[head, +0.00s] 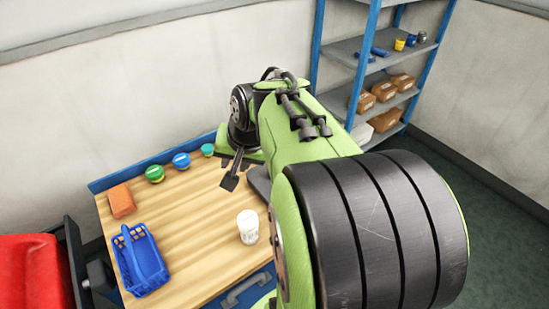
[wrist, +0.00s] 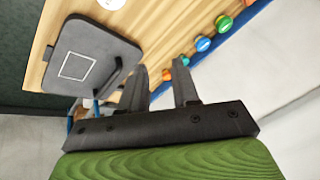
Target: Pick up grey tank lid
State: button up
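The grey tank lid (wrist: 92,58) is a flat dark-grey plate with rounded corners and a pale square outline, lying on the wooden worktop in the wrist view. A raised handle-like part (wrist: 113,76) shows along its side near my gripper. In the head view only a sliver of the lid (head: 260,182) shows; my arm hides the rest. My gripper (wrist: 160,65) is open and empty, its two fingers apart, beside the lid and not around it. One dark finger shows over the worktop in the head view (head: 230,180).
A white container (head: 248,227) stands near the lid. A blue basket (head: 140,260) and an orange block (head: 121,200) are at the left. Green (head: 155,174), blue (head: 181,161) and teal (head: 207,150) tins line the back edge. A shelf rack (head: 372,60) stands behind right.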

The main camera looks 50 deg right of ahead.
jog(key=s+d+f+m, duration=0.1)
jog(key=d+f+m, duration=0.25)
jog(key=d, duration=0.45)
jog(key=s+d+f+m+t+b, duration=0.1)
jog(key=d+f+m, duration=0.25)
jog(key=d, duration=0.55)
jog(key=s+d+f+m, duration=0.1)
jog(key=d+f+m, duration=0.25)
jog(key=d, duration=0.45)
jog(key=shift+h, duration=0.3)
jog(key=b+x, duration=0.1)
jog(key=x, duration=0.8)
jog(key=shift+w+b, duration=0.2)
jog(key=shift+b, duration=0.2)
jog(key=x, duration=0.5)
jog(key=shift+w+f+b, duration=0.2)
jog(key=shift+f+b, duration=0.05)
jog(key=shift+b, duration=0.15)
jog(key=shift+r, duration=0.1)
grip_shut()
